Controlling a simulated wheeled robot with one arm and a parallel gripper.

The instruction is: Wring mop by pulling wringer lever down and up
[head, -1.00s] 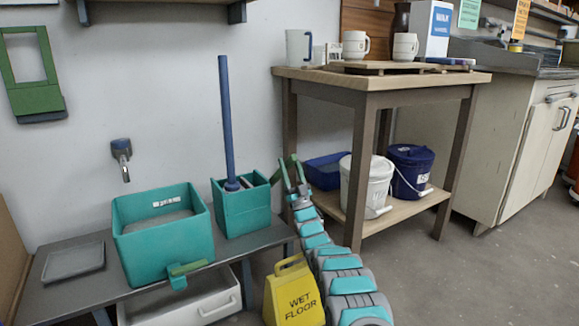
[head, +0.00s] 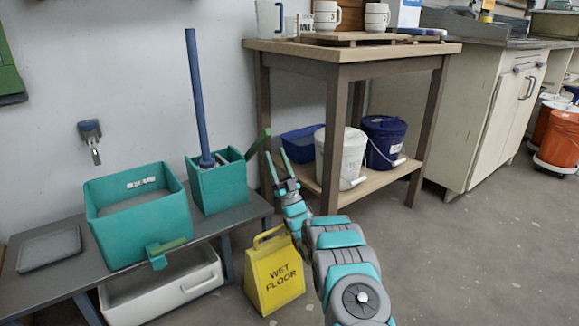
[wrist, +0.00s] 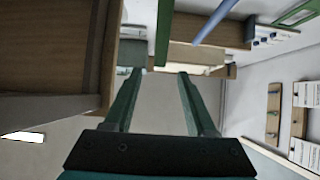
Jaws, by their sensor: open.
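The teal wringer bucket (head: 220,190) stands at the right end of a low grey bench. The blue mop handle (head: 197,90) rises upright from it; the mop head is hidden inside. The green wringer lever (head: 258,144) slants up and right from the bucket's right side. My gripper (head: 277,157) is open and empty just right of and below the lever's tip, seemingly apart from it. In the wrist view my open gripper (wrist: 160,72) points toward a green bar, likely the lever (wrist: 164,35), beyond and between the fingertips. The blue handle (wrist: 214,20) shows to its right.
A larger teal basin (head: 140,225) and grey tray (head: 48,250) share the bench (head: 75,280). A yellow wet-floor sign (head: 273,272) stands close to my arm. A wooden table (head: 345,70) with white (head: 340,160) and blue buckets (head: 384,140) is to the right. Floor at right is clear.

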